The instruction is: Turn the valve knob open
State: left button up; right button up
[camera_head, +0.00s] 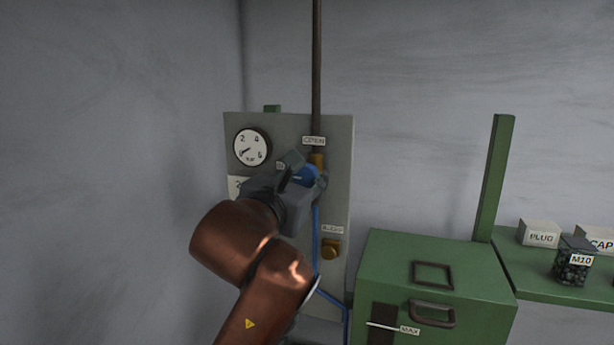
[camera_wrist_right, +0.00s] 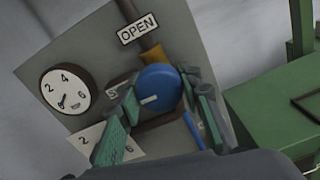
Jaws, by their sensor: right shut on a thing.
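The valve knob (camera_head: 306,174) is a round blue knob on a grey panel (camera_head: 340,200), partly hidden by my right gripper in the head view. In the right wrist view the blue knob (camera_wrist_right: 158,88) shows a white mark on its face, pointing to the lower left. My right gripper (camera_head: 303,178) is shut on the knob, with its green-padded fingers (camera_wrist_right: 160,112) on either side of it. An "OPEN" label (camera_wrist_right: 138,29) sits above the knob. Another label to the knob's left is partly hidden by a finger. My left gripper is not in view.
A pressure gauge (camera_head: 252,147) is at the panel's upper left. A brass bleed knob (camera_head: 331,249) sits lower right. A pipe (camera_head: 317,70) runs up from the valve. A green machine box (camera_head: 440,262) and a shelf (camera_head: 560,285) with labelled bins stand to the right.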

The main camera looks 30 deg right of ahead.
jog(key=shift+m+b, duration=0.55)
jog(key=shift+m, duration=0.35)
jog(key=shift+m+b, duration=0.5)
jog(key=shift+m, duration=0.3)
jog(key=m+b, duration=0.2)
jog(key=m, duration=0.3)
jog(key=shift+r+m, duration=0.1)
jog(key=shift+m, duration=0.2)
jog(key=m+b, duration=0.1)
jog(key=m, duration=0.3)
jog(key=shift+m+b, duration=0.4)
jog(key=shift+m, duration=2)
